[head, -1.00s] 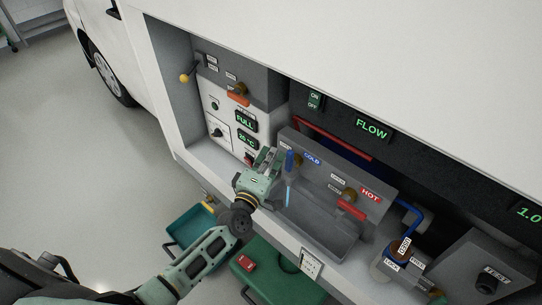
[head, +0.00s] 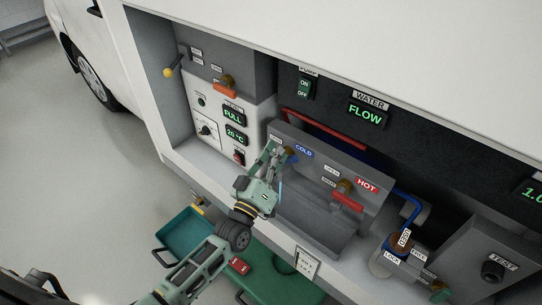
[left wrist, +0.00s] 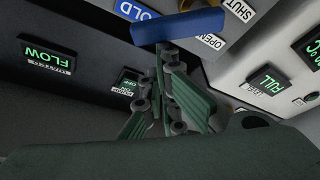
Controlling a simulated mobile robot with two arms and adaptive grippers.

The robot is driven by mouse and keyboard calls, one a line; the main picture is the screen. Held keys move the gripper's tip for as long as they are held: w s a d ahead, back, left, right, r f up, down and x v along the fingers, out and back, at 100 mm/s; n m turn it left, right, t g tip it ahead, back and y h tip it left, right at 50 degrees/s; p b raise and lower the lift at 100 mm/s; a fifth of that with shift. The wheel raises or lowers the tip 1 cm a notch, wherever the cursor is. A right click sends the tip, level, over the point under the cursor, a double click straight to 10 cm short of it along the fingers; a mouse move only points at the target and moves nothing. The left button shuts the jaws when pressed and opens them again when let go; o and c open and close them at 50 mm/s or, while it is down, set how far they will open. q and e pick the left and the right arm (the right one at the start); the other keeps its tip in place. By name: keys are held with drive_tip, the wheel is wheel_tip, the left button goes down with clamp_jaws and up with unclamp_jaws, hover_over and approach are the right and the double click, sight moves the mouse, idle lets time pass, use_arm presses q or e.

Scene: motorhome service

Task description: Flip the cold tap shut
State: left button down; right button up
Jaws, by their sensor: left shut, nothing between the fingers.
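The cold tap's blue lever (head: 291,156) is on the grey sink panel beside the COLD label (head: 304,151). It also shows as a blue bar at the top of the left wrist view (left wrist: 178,25), across the OPEN and SHUT labels' left side. My left gripper (head: 274,150) is shut and empty, its tips close to the lever; I cannot tell if they touch. In the left wrist view its fingertips (left wrist: 168,52) are just below the bar. A thin light-blue water stream (head: 280,189) falls below the tap. The WATER display (head: 366,114) reads FLOW. My right gripper is not in view.
The hot tap's red lever (head: 347,201) is to the right on the same panel. A blue pipe (head: 413,208) and a LOCK fitting stand further right. A yellow-knobbed lever (head: 168,72) and an orange handle (head: 225,90) are at the left. Green crates are on the floor below.

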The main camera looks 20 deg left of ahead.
use_arm(q)
drive_tip(key=shift+s+d+f+m+g+h+b, duration=0.15)
drive_tip(key=shift+s+d+f+m+h+b, duration=0.35)
drive_tip(key=shift+m, duration=1.25)
drive_tip(key=shift+d+f+m+g+h+b, duration=0.1)
drive_tip(key=shift+d+f+m+h+b, duration=0.25)
drive_tip(key=shift+d+m+h+b, duration=1)
drive_tip(key=shift+s+a+f+m+g+h+b, duration=0.2)
drive_tip(key=shift+f+m+h, duration=0.25)
drive_tip(key=shift+m, duration=1.75)
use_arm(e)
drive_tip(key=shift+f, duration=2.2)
use_arm(q)
drive_tip(key=shift+d, duration=0.1)
drive_tip(key=shift+r, duration=0.1)
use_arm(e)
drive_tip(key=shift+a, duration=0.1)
use_arm(q)
wheel_tip(320, 180, up, 4)
drive_tip(key=p, duration=0.4)
drive_tip(key=b, duration=0.3)
approach(294, 159)
drive_tip(key=s+r, duration=0.1)
drive_tip(key=s+a+r, duration=0.1)
drive_tip(key=r, duration=0.1)
drive_tip(key=shift+s, duration=0.4)
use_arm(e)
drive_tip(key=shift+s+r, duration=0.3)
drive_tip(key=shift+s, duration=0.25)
